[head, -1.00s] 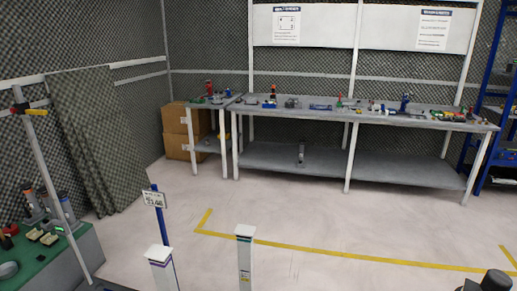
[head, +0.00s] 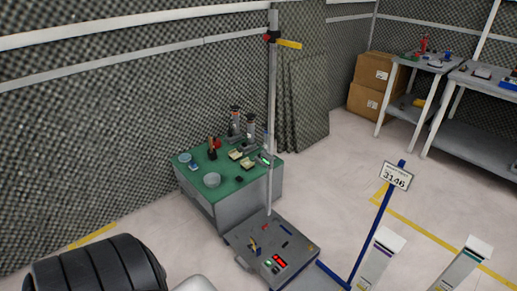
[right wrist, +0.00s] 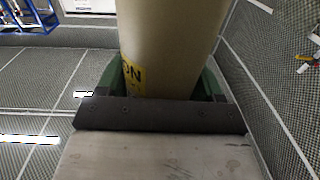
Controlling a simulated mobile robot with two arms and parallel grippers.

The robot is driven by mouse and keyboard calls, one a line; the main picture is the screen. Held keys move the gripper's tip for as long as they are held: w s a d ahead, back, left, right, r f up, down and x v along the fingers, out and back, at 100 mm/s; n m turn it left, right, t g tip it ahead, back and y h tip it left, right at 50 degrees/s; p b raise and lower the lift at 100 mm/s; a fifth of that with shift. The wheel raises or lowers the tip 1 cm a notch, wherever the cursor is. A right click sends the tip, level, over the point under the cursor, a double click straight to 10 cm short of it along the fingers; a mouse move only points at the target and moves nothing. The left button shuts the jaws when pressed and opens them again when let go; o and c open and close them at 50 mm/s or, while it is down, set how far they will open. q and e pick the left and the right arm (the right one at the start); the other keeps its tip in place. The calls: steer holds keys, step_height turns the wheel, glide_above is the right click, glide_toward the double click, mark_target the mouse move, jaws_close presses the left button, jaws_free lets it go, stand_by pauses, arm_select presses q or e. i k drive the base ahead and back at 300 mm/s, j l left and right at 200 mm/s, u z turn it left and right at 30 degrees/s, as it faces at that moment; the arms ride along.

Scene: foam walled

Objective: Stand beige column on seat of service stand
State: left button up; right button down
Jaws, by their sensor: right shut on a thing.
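The beige column (right wrist: 175,38) fills the upper middle of the right wrist view, with a yellow label and dark lettering on its left side. My right gripper (right wrist: 155,82) is shut on it, a green finger on each side. The column's far end is outside the view, and neither it nor my right gripper shows in the head view. A low grey stand (head: 272,247) with a tall pole, small coloured parts and a red display is at the lower middle of the head view. I cannot tell whether it is the service stand. My left gripper is not in view.
A green-topped table (head: 228,188) with bottles and dishes stands behind the grey stand. A blue post with a 3146 sign (head: 396,177) and two white posts (head: 378,258) stand to the right. Open floor (head: 335,195) lies between the table and the sign.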

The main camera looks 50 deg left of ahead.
mark_target(275, 240)
steer(key=j+u, duration=0.1)
steer(key=j, duration=0.9)
steer(key=i+j, duration=0.15)
steer(key=j, duration=0.85)
steer(key=i+j, duration=0.1)
steer(key=j, duration=0.3)
steer(key=i+j+u, duration=0.1)
steer(key=j, duration=0.25)
steer(key=i+j, duration=0.15)
steer(key=j, duration=0.2)
steer(key=i+j+u, duration=0.1)
steer(key=j, duration=0.3)
steer(key=i+j, duration=0.15)
steer(key=j, duration=0.2)
steer(key=i+j, duration=0.35)
steer(key=i+u, duration=0.05)
